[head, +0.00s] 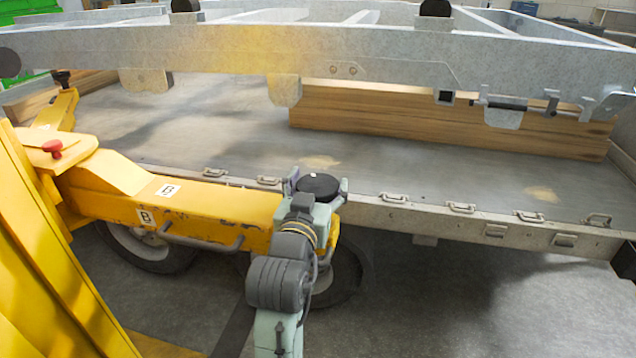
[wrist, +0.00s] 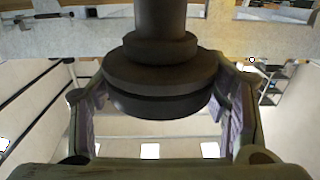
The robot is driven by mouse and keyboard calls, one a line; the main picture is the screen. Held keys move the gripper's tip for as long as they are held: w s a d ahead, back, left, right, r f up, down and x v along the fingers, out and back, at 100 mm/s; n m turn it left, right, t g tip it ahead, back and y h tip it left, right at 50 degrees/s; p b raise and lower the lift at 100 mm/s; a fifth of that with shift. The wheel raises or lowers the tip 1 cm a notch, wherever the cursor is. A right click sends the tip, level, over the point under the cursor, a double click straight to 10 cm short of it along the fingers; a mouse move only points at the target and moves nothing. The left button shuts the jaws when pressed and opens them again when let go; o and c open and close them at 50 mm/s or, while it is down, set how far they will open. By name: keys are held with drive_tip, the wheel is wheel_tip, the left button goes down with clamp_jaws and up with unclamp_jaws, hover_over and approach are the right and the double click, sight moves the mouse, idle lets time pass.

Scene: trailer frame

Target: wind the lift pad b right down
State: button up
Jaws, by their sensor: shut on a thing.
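Lift pad b (head: 319,184) is a black round disc at the end of the yellow lift arm (head: 205,205) marked B. My gripper (head: 317,190) is at this end, with a finger on each side of the pad. In the wrist view the dark pad (wrist: 160,85), with its stepped collar and stem, sits between the two fingers of my gripper (wrist: 162,98). The gripper is shut on the pad's rim. The pad's thread and the part under it in the head view are hidden by my gripper and wrist.
The grey trailer frame (head: 390,50) spans above. A wooden beam (head: 430,118) lies under it on the grey platform (head: 230,120), whose edge carries several metal latches. A yellow post (head: 45,260) stands at left. Another black pad (head: 62,77) sits on a yellow arm farther back.

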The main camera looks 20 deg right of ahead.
drive_tip(key=m+g+h+b, duration=0.1)
drive_tip(key=m+g+h, duration=0.1)
drive_tip(key=g+h, duration=0.1)
drive_tip(key=m+g+h+b, duration=0.1)
drive_tip(key=m+g+h, duration=0.1)
drive_tip(key=m+g, duration=0.1)
drive_tip(key=shift+w+a+h, duration=0.15)
drive_tip(key=shift+h, duration=0.25)
drive_tip(key=shift+r+m+g+h+b, duration=0.1)
drive_tip(key=shift+m+g+h+b, duration=0.5)
drive_tip(key=shift+m+g, duration=0.55)
drive_tip(key=shift+r+m+g+h+b, duration=0.1)
drive_tip(key=shift+m+g+h+b, duration=0.3)
drive_tip(key=shift+m+g+b, duration=0.75)
drive_tip(key=shift+g+p, duration=0.4)
drive_tip(key=shift+g, duration=0.2)
drive_tip(key=o, duration=1.2)
drive_tip(key=shift+f, duration=0.1)
drive_tip(key=a, duration=0.4)
drive_tip(key=s+a, duration=0.1)
drive_tip(key=a, duration=0.2)
drive_tip(key=s+a, duration=0.1)
drive_tip(key=a, duration=0.3)
drive_tip(key=shift+s+a, duration=0.25)
drive_tip(key=shift+a, duration=0.05)
